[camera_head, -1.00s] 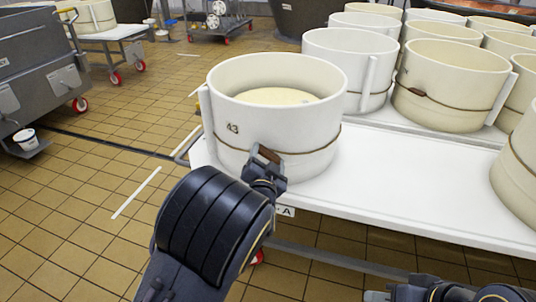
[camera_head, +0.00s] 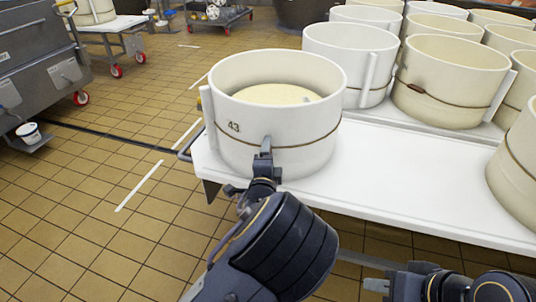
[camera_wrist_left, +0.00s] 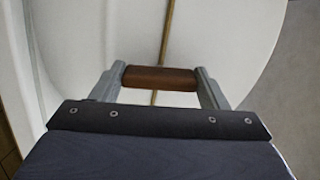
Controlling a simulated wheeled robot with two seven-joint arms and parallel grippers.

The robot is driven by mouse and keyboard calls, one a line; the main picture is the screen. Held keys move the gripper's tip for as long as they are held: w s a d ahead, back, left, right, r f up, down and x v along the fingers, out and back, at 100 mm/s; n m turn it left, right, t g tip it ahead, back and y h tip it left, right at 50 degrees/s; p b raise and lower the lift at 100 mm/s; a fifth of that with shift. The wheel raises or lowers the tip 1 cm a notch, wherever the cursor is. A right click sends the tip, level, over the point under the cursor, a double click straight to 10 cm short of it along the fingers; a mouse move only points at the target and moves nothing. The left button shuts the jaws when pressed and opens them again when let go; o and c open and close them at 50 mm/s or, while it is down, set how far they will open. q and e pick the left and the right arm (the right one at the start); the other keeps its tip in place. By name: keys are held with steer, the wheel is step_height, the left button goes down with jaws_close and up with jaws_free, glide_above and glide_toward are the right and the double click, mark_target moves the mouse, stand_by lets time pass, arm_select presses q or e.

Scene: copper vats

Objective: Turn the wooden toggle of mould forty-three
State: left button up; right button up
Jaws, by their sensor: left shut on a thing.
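Mould forty-three (camera_head: 230,148) is a cream tub with "43" on its wall, standing on the left end of a white table (camera_head: 400,180). A thin cord (camera_head: 312,143) runs round it. My left gripper (camera_head: 264,147) is at the front wall. In the left wrist view its two fingers are shut on the ends of the brown wooden toggle (camera_wrist_left: 160,77), which lies across the cord (camera_wrist_left: 163,45). In the head view the gripper hides the toggle. My right gripper (camera_head: 377,286) is low at the bottom right, away from the mould; its finger opening is unclear.
Other cream moulds (camera_head: 450,80) stand close behind and to the right; one has a brown toggle (camera_head: 418,91) on its cord. The white table top right of mould forty-three is bare. A grey steel machine (camera_head: 38,65) stands at the left, with open tiled floor (camera_head: 110,130) between.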

arm_select(q)
steer(key=shift+m, duration=0.6)
steer(key=o, duration=1)
steer(key=shift+s, duration=0.15)
steer(key=s, duration=0.2)
steer(key=s+p, duration=0.1)
steer(key=s, duration=0.4)
steer(key=shift+s+a, duration=0.3)
steer(key=shift+a, duration=0.1)
